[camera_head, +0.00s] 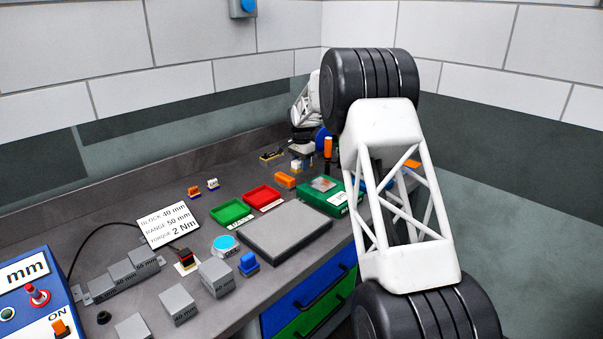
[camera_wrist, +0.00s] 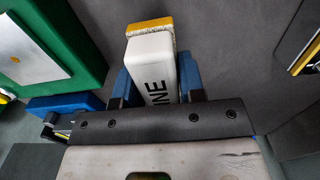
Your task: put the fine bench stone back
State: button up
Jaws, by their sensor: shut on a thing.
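The fine bench stone (camera_wrist: 150,58) is a white block with the letters "INE" showing on its face and a yellow end. In the wrist view it sits between the two blue fingers of my gripper (camera_wrist: 156,80), which is shut on it. The stone's yellow end points away from the wrist, over the grey bench. In the head view my gripper is at the far part of the bench, small and partly behind my arm. I cannot tell there whether the stone touches the bench. The stone's own place cannot be made out.
A green case (camera_head: 322,195) with a silver plate stands near my gripper; it also shows at the left of the wrist view (camera_wrist: 88,42). An orange block (camera_head: 285,180) and an upright orange handle (camera_head: 328,147) are close by. Red (camera_head: 262,197) and green (camera_head: 232,212) trays and a grey plate (camera_head: 285,232) lie nearer.

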aim_at(302, 177)
jog(key=shift+f, duration=1.8)
jog(key=shift+f, duration=0.2)
jog(key=o, duration=1.1)
notch_tip(302, 177, up, 12)
jog(key=shift+r, duration=0.15)
